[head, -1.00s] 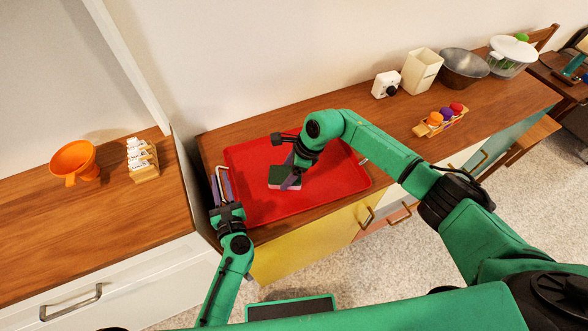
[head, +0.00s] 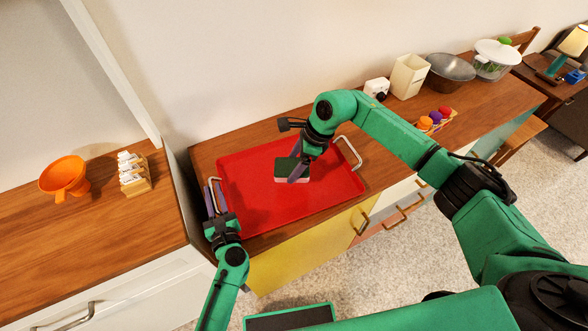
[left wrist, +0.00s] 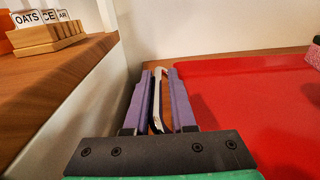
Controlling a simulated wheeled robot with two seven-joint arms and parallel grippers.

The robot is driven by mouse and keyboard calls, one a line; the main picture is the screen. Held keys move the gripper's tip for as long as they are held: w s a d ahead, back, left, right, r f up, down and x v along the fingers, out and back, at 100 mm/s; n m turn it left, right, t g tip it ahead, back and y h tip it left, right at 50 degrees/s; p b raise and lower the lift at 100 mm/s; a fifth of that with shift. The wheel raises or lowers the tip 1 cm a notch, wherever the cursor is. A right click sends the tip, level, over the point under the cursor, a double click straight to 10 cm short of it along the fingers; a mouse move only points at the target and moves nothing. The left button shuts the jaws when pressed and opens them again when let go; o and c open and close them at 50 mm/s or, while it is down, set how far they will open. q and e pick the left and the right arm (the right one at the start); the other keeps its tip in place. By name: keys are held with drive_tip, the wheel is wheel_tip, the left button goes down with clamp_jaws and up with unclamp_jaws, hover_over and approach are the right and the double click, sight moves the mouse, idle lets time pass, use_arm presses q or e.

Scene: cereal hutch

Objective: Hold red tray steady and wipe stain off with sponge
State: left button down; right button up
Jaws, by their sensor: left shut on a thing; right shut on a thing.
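The red tray (head: 250,205) lies on the wooden counter, with a pale metal handle at each end. My left gripper (head: 212,193) is at its left end; in the left wrist view its purple fingers (left wrist: 158,100) stand either side of the tray's left handle (left wrist: 157,98) and are shut on it. The sponge (head: 284,168), dark green on top and pink below, is on the tray near its middle. My right gripper (head: 297,168) is shut on the sponge from above. The sponge's edge also shows in the left wrist view (left wrist: 313,57). No stain is visible; the sponge and right gripper hide part of the tray.
An orange funnel (head: 64,177) and a small labelled rack (head: 134,172) stand on the left counter, across a gap. Right of the tray are a white timer-like box (head: 376,88), a cream container (head: 409,76), a metal bowl (head: 450,72) and a rack of coloured pieces (head: 435,120).

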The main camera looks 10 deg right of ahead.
use_arm(q)
drive_tip(key=shift+s+f, duration=0.1)
drive_tip(key=shift+f, duration=0.25)
use_arm(e)
drive_tip(key=shift+r, duration=0.95)
use_arm(q)
drive_tip(key=c, duration=0.7)
unclamp_jaws()
drive_tip(key=shift+o, duration=0.2)
drive_tip(key=shift+s+d+f, duration=0.1)
drive_tip(key=shift+s+d, duration=0.05)
drive_tip(key=shift+s, duration=0.3)
use_arm(e)
drive_tip(key=shift+w, duration=0.1)
use_arm(q)
drive_tip(key=v, duration=1)
drive_tip(key=shift+s+d+r, duration=0.15)
drive_tip(key=shift+s+r, duration=0.2)
drive_tip(key=shift+s, duration=0.1)
